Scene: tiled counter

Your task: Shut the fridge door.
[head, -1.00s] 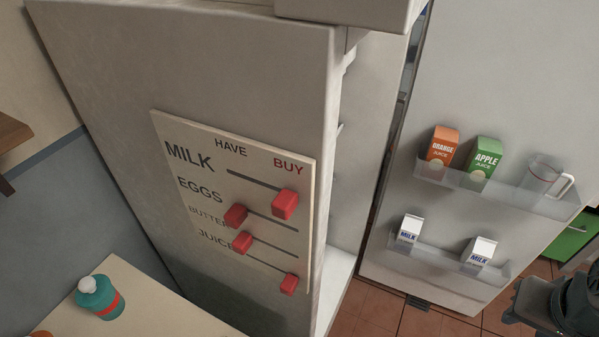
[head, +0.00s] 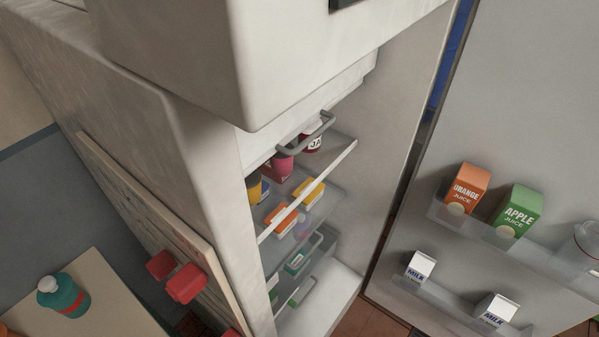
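The fridge door (head: 480,130) stands wide open on the right, its inner side facing me. Its shelves carry an orange juice carton (head: 466,188), an apple juice carton (head: 518,211), two milk cartons (head: 421,267) and a clear jug (head: 587,243) cut by the right edge. The fridge body (head: 215,190) is open at centre, showing shelves with jars and small packs (head: 283,218). My gripper is not in view.
A board with red sliders (head: 186,283) is on the fridge's left side. A counter (head: 110,290) with a teal bottle (head: 64,296) is at lower left. The upper compartment (head: 250,60) juts out above the opening. A little tiled floor (head: 358,320) shows below.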

